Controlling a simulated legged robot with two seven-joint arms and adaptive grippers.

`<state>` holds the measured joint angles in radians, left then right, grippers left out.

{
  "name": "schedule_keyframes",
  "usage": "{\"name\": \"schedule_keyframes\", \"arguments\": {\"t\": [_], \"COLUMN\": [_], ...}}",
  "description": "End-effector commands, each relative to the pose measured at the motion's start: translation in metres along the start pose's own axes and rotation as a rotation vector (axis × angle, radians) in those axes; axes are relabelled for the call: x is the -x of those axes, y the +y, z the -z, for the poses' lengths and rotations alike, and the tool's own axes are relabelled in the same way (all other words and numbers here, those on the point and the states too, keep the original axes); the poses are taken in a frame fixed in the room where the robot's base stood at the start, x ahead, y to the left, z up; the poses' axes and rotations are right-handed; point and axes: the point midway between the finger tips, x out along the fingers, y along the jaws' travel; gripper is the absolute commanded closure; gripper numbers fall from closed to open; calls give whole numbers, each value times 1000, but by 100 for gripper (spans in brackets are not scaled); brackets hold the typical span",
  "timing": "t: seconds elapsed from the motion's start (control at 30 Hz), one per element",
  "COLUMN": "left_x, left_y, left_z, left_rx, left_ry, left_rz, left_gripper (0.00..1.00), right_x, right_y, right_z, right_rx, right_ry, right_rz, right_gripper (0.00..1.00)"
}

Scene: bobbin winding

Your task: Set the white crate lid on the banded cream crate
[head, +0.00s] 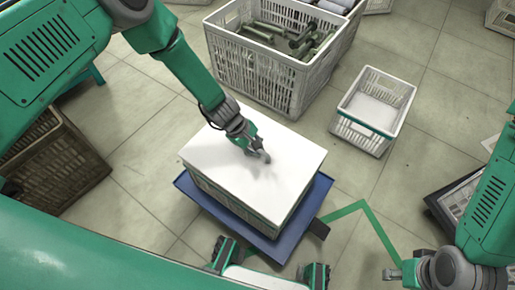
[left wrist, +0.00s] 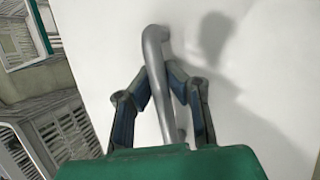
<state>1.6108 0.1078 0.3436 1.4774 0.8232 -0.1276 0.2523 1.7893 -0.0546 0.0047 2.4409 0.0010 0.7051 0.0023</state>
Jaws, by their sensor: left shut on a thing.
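The white lid (head: 235,170) is a flat, wide panel in the middle of the head view, and it fills most of the left wrist view (left wrist: 265,70). It lies over a cream crate (head: 231,202), whose near side shows coloured banding below the lid. I cannot tell whether lid and rim touch all round. My left gripper (head: 262,155) is over the lid's middle, shut on its grey bent handle (left wrist: 160,85). The crate's inside is hidden. My right gripper (head: 393,274) is low at the right, away from the lid; its fingers are unclear.
The crate stands on a blue tray (head: 184,184). A small crate with a green band (head: 364,127) stands to the right. A large grey crate (head: 258,73) with metal parts stands behind. A brown crate (head: 65,165) is at the left. A green line (head: 375,222) marks the floor.

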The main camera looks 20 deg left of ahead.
Motion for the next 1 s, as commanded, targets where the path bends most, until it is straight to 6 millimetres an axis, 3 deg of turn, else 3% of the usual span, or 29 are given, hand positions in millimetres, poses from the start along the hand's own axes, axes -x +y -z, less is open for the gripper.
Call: {"name": "schedule_keyframes", "arguments": {"t": [0.63,1.0], "left_x": [-30,-31], "left_y": [-7,-8], "left_z": [12,12], "left_rx": [1,0], "left_ry": [0,0], "left_rz": [-2,-1], "left_gripper": [100,100], "right_x": [-26,-27], "right_y": [0,0], "right_z": [-1,-1], "right_rx": [0,0], "right_ry": [0,0], "right_rz": [0,0], "right_gripper": [62,62]}}
